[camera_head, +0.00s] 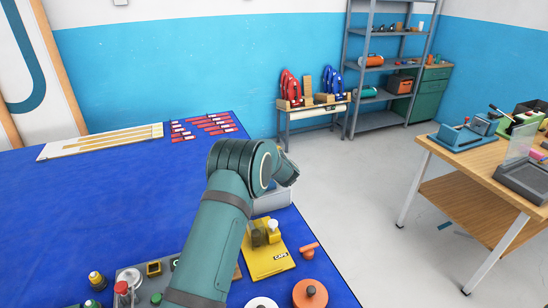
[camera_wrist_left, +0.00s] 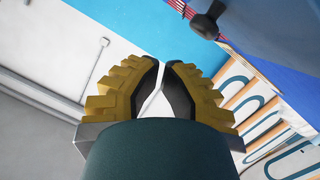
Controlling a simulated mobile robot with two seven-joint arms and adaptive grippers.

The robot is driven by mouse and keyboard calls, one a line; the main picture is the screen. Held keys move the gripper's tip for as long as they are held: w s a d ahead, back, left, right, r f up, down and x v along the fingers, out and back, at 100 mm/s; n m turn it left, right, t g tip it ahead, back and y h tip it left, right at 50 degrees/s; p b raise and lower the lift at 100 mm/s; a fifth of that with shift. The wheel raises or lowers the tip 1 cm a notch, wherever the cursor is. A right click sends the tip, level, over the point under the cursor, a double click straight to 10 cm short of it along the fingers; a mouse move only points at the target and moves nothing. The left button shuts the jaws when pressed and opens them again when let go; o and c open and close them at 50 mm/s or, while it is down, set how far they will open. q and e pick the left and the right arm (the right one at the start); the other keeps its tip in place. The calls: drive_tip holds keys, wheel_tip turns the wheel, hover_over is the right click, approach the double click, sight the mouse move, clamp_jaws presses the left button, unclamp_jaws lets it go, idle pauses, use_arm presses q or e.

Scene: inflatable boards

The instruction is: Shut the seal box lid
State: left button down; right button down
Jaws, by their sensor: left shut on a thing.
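A pale grey box (camera_head: 272,202), which looks like the seal box, stands on the blue table near its right edge. My left arm hides most of it, so I cannot tell how its lid stands. My left gripper (camera_wrist_left: 163,72) shows in the left wrist view, its yellow ridged fingers and dark pads closed together. A thin pale piece (camera_wrist_left: 150,97) shows between the pads; it may be the lid's edge, but its outline is unclear. In the head view my left wrist is over the box and hides the fingers. My right gripper is not in view.
Red strips (camera_head: 208,124) lie at the far edge. The table's left middle is clear.

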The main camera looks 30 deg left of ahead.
use_arm(q)
wheel_tip(320, 180, up, 2)
drive_tip(key=shift+a+r, duration=0.1)
drive_tip(key=shift+a, duration=0.05)
drive_tip(key=v, duration=0.9)
drive_tip(key=shift+d+b, duration=0.45)
drive_tip(key=shift+d, duration=0.25)
drive_tip(key=shift+d+f, duration=0.1)
drive_tip(key=shift+f, duration=0.1)
